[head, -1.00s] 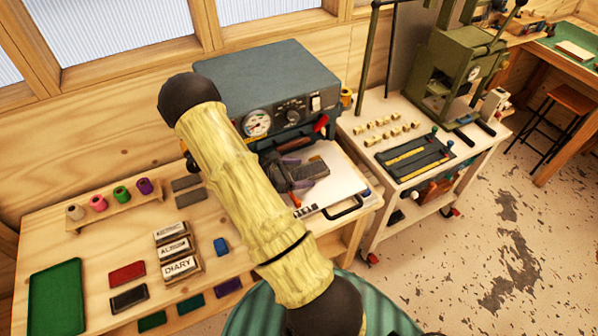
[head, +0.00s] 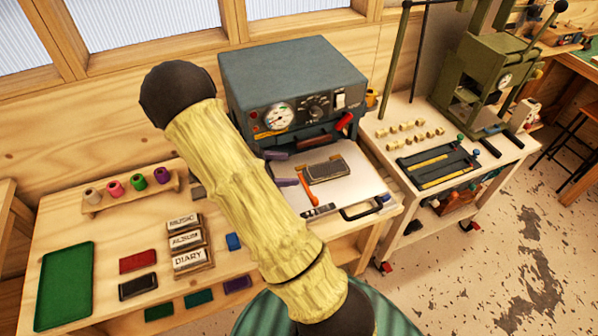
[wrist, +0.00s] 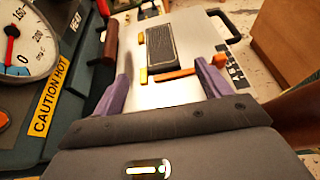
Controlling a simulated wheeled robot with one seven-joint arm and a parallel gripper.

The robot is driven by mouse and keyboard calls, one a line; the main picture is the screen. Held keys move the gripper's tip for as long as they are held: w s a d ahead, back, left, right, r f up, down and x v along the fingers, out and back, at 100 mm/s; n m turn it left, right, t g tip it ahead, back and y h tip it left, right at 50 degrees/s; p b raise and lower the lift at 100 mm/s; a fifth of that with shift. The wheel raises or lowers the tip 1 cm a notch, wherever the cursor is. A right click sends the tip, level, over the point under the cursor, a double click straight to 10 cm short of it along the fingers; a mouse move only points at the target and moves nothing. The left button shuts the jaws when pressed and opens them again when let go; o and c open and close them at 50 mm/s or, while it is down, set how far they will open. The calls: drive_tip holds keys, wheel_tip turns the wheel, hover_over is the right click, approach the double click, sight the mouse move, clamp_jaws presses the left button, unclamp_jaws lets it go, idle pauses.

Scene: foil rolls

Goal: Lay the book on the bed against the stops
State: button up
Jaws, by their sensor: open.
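The dark grey book (head: 325,170) lies flat on the white bed (head: 362,187) in front of the grey press. It also shows in the wrist view (wrist: 163,46), beyond my fingertips.
The press (head: 290,85) with gauge, dial and red-ended handle stands close behind the bed. A trolley (head: 408,150) with brass pieces stands right.

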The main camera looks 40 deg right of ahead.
drive_tip(key=shift+w+a+r, duration=0.1)
drive_tip(key=shift+a+r, duration=0.1)
drive_tip(key=shift+a, duration=0.2)
idle(0.4)
drive_tip(key=w+a+f+n+t+y+b, duration=0.1)
drive_tip(key=w+a+f+n+t+y, duration=0.15)
drive_tip(key=a, duration=0.65)
drive_tip(key=w+a+f+n+t+y+b, duration=0.1)
drive_tip(key=w+a+t+y+b, duration=0.15)
drive_tip(key=a, duration=0.55)
drive_tip(key=s+d+r+m+t+y+p, duration=0.1)
drive_tip(key=s+r+m+y+p, duration=0.5)
drive_tip(key=s+r+m, duration=0.6)
drive_tip(key=s+d+m+y, duration=0.1)
drive_tip(key=s+m+y, duration=0.1)
drive_tip(key=m, duration=0.4)
drive_tip(key=shift+s+r, duration=0.3)
drive_tip(key=shift+s, duration=0.3)
drive_tip(key=shift+d, duration=0.1)
